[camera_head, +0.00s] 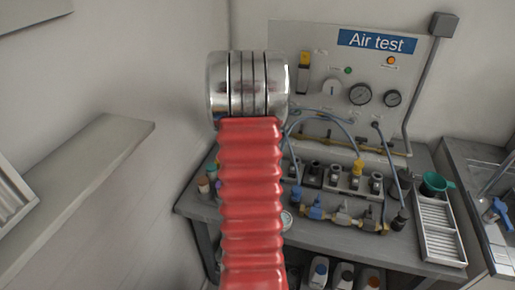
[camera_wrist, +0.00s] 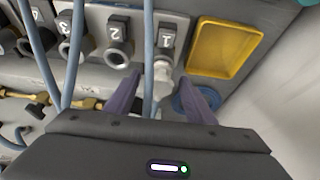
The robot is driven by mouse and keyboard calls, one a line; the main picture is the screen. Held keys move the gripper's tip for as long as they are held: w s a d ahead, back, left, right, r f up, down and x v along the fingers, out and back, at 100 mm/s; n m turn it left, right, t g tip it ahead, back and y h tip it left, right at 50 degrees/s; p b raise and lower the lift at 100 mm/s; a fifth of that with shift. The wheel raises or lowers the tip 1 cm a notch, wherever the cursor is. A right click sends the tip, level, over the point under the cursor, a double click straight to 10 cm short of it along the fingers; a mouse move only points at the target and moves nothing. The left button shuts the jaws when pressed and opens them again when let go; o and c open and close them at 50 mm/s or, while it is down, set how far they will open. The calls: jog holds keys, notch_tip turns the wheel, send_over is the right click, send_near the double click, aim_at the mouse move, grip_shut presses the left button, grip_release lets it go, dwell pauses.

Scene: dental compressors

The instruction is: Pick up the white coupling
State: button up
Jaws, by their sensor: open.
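A whitish coupling (camera_wrist: 163,77) shows in the wrist view, at the socket block marked 1. My gripper (camera_wrist: 162,88) is open, with its two purple-grey fingers reaching in from below, one on each side of the coupling in the picture. I see no finger closed on it, and I cannot tell how deep the fingertips reach. A blue hose (camera_wrist: 149,55) runs down between the fingers, just left of the coupling. My gripper's jaws do not show in the head view, and I cannot make out the coupling there.
Sockets marked 2 (camera_wrist: 117,45) and 3 sit to the left, with more blue hoses. A yellow-rimmed recess (camera_wrist: 226,47) is to the right, and a blue round part (camera_wrist: 182,103) is near the right finger. In the head view, the Air test panel (camera_head: 322,85) stands behind the bench.

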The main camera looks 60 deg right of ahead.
jog(key=shift+c, duration=0.4)
jog(key=c, duration=1.1)
